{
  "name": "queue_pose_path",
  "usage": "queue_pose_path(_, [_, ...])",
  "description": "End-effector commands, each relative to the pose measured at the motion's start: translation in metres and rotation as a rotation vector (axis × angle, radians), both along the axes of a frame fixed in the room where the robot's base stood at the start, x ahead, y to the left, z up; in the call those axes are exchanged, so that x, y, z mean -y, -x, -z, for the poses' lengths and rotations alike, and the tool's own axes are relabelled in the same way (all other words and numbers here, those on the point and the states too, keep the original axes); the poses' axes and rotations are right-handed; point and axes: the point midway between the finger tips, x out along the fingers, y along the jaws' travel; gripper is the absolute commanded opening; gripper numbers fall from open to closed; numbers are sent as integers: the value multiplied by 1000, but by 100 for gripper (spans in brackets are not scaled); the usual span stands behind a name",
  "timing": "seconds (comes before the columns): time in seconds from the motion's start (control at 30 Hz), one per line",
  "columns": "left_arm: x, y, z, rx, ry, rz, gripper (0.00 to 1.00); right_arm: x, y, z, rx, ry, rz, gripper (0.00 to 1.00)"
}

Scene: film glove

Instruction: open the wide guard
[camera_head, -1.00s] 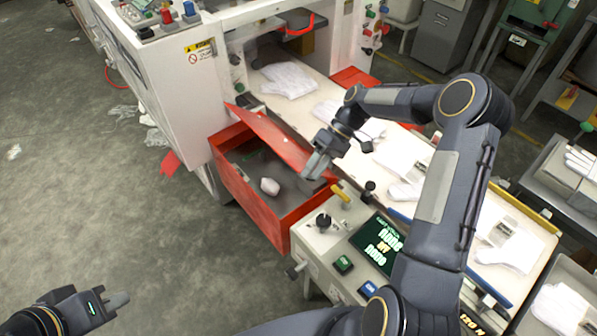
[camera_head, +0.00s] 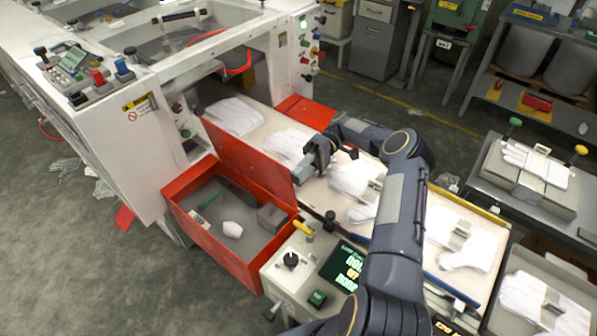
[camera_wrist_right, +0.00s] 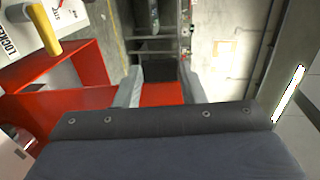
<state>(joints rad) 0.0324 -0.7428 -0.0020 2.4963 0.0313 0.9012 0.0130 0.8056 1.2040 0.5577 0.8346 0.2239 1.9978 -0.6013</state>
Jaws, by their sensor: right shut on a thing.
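The wide guard is a red panel (camera_head: 245,160) standing about upright along the conveyor side of an open red bin (camera_head: 215,240). My right gripper (camera_head: 298,176) is at the panel's near end, by its upper edge. In the right wrist view my right gripper (camera_wrist_right: 162,92) has its two grey fingers on either side of a red piece (camera_wrist_right: 165,96), shut on the guard. The exact contact is small in the head view. My left gripper is out of view.
The bin holds a white lump (camera_head: 232,229), a green-handled item (camera_head: 208,199) and a grey block (camera_head: 271,216). A control box with a yellow handle (camera_head: 303,228) stands close to the gripper. White gloves (camera_head: 290,143) lie on the conveyor behind the guard.

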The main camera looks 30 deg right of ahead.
Motion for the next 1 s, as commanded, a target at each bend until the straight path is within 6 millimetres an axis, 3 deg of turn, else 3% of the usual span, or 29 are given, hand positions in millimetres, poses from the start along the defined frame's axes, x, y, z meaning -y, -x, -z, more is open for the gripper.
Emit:
queue_pose_path(0.47, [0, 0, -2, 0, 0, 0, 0, 2, -1, -1, -5, -8, 2, 0])
queue_pose_path(0.5, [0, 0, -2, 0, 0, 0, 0, 2, -1, -1, -5, -8, 2, 41])
queue_pose_path(0.63, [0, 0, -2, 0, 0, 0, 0, 2, -1, -1, -5, -8, 1, 58])
queue_pose_path(1.0, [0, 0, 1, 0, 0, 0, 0, 2, -1, -5, -2, -9, 2, 58])
